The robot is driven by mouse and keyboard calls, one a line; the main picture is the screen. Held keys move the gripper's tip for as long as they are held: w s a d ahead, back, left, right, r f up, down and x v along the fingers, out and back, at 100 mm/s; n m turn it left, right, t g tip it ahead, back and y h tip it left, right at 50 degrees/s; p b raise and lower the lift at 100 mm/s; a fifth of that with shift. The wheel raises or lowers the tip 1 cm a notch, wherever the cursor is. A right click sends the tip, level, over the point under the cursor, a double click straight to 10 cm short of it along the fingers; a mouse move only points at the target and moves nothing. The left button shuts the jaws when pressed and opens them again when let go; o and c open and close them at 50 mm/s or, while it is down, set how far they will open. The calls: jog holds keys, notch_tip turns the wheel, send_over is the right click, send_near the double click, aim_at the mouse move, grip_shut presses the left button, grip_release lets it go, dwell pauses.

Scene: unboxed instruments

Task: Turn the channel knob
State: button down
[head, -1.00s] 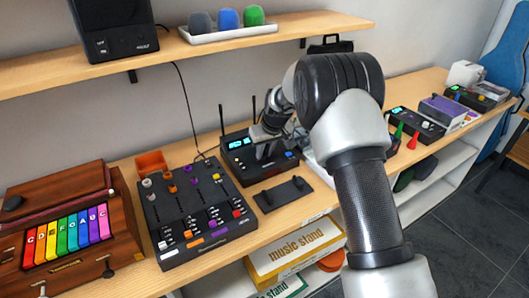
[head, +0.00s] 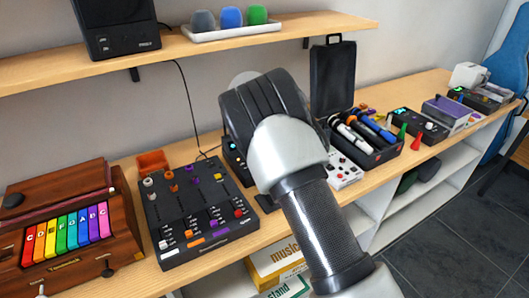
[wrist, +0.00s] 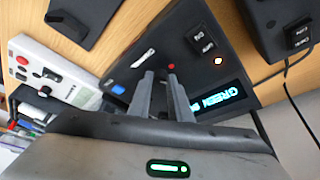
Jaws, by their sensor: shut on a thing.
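The black receiver (wrist: 185,45) fills the middle of the wrist view, with a lit green display (wrist: 222,108), a red light (wrist: 171,67), a blue button (wrist: 118,89) and labelled black buttons. My gripper (wrist: 160,88) reaches down onto its panel, the two grey fingers close together with a narrow gap. The channel knob is not clearly seen; the fingers are shut on a small dark thing there, probably the knob. In the head view my arm covers most of the receiver, leaving a sliver of its left edge (head: 233,156). My gripper is hidden there.
A mixer (head: 195,215) stands left of the receiver. To the right are a white pedal (head: 345,172) and an open case (head: 378,157) of microphones. A shelf (head: 200,58) runs above. A black box with a cable (wrist: 283,25) is beside the receiver.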

jog(key=shift+m, duration=0.6)
jog(key=shift+h, duration=0.3)
jog(key=c, duration=1.6)
grip_release()
jog(key=v, duration=1.7)
jog(key=shift+w+r, duration=0.15)
jog(key=shift+r, duration=0.15)
